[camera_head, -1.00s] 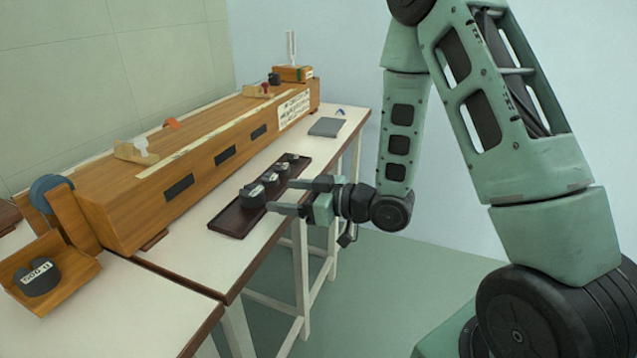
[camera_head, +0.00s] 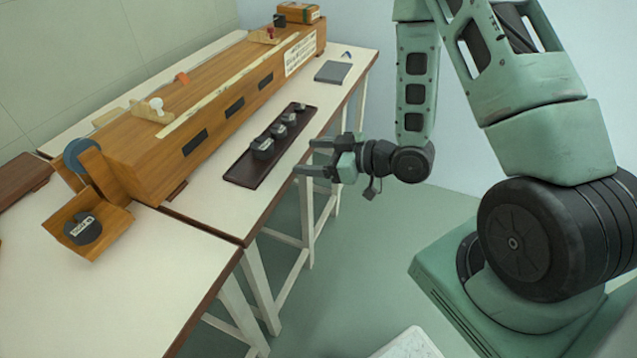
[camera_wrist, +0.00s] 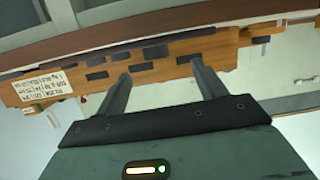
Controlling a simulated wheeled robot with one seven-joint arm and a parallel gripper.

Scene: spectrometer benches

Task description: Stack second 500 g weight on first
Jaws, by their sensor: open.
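One dark slotted weight (camera_head: 82,229) with a pale label lies on the tilted wooden holder (camera_head: 108,236) at the left end of the long wooden bench unit. Several dark weights of falling size stand in a row on a dark tray (camera_head: 240,179); the largest weight (camera_head: 262,148) is at the near end. Their labels are too small to read. My gripper (camera_head: 308,158) is open and empty, right of the tray and apart from it, near the table's edge. In the wrist view my two fingers (camera_wrist: 161,68) are spread with nothing between them; no weight is clearly recognisable there.
The long wooden unit (camera_head: 150,150) fills the back of the white tables (camera_head: 205,205). A grey flat pad (camera_head: 333,72) lies beyond the tray. A small wooden box (camera_head: 298,13) stands at the far end. Open floor (camera_head: 330,270) lies right of the tables.

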